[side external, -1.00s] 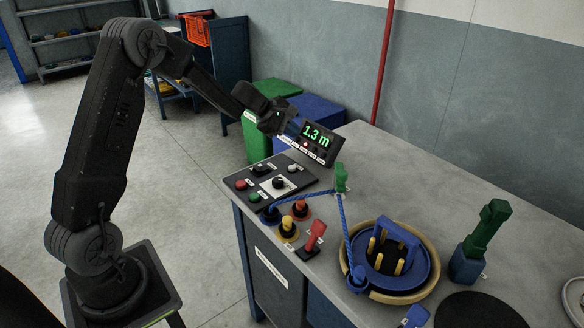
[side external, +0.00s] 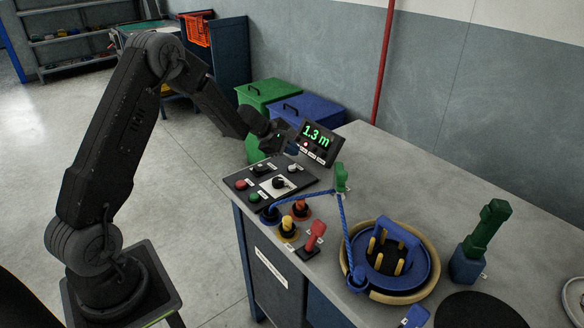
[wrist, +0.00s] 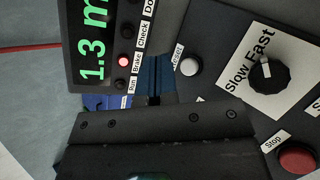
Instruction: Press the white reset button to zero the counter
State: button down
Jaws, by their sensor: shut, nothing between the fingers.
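The white reset button (side external: 292,168) sits at the upper right of the black control panel (side external: 252,207). In the wrist view the button (wrist: 190,66) is fully visible beside its partly hidden label, above and right of my gripper (wrist: 155,108). My gripper (side external: 287,141) is shut and empty, above the panel's far edge and apart from the button. The counter display (side external: 317,143) stands just behind and reads 1.3 m in green. It also fills the upper left of the wrist view (wrist: 92,45), with one red light lit beside "Brake".
The panel also carries a red stop button (side external: 241,184), a green button (side external: 254,196) and a Slow/Fast knob (side external: 279,182). Coloured joysticks, a blue rope and a ringed blue reel (side external: 428,270) stand nearer on the grey bench (side external: 380,165).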

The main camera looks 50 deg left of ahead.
aim_at(292, 168)
jog(key=shift+f, duration=1.35)
jog(key=shift+f, duration=0.1)
dwell(1.0)
jog(key=shift+f, duration=0.3)
jog(key=shift+f, duration=0.55)
dwell(0.9)
jog(key=shift+r, duration=0.95)
jog(key=shift+r, duration=2.5)
